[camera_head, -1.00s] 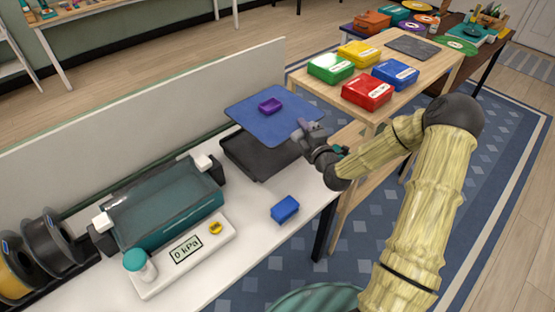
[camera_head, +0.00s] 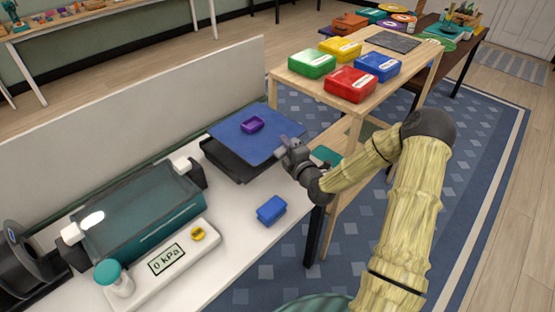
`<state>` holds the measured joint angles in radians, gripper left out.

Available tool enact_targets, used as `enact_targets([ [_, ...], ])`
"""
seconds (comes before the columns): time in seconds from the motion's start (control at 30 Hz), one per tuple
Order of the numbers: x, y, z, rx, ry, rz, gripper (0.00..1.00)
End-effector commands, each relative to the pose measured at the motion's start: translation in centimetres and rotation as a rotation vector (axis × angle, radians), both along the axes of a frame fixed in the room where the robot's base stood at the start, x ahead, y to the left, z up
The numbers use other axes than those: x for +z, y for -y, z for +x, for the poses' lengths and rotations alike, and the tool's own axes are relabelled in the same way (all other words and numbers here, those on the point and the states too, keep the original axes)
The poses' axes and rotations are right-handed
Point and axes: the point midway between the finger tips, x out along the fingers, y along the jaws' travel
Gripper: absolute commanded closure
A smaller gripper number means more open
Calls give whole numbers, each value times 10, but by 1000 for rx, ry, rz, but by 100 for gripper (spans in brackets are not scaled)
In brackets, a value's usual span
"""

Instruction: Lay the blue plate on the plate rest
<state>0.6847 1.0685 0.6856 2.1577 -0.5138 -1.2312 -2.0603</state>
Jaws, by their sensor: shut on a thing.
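The blue plate (camera_head: 240,141) is a flat square sheet with a small purple tray (camera_head: 252,124) on it. My gripper (camera_head: 286,147) is shut on the plate's right edge. The plate lies roughly level just over a black, tray-like stand (camera_head: 222,159) on the white table, which looks like the plate rest. The plate covers most of that stand, whose left and front edges show. I cannot tell whether the plate touches it.
A blue block (camera_head: 271,209) lies on the white table (camera_head: 235,230) in front. A teal machine (camera_head: 140,215) and a gauge reading 0 kPa (camera_head: 165,260) stand at left. A low partition (camera_head: 130,120) runs behind. Several coloured boxes, including a red one (camera_head: 350,84), stand on the wooden table.

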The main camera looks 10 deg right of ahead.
Motion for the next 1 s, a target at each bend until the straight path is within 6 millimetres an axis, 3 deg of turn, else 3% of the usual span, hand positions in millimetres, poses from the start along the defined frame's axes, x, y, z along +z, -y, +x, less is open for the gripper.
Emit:
enact_targets([
  [0.2,-32,1,0,-3,-1,4,100],
  [0.67,-41,2,0,-4,1,1,100],
  [1.0,-78,1,0,-3,1,3,100],
])
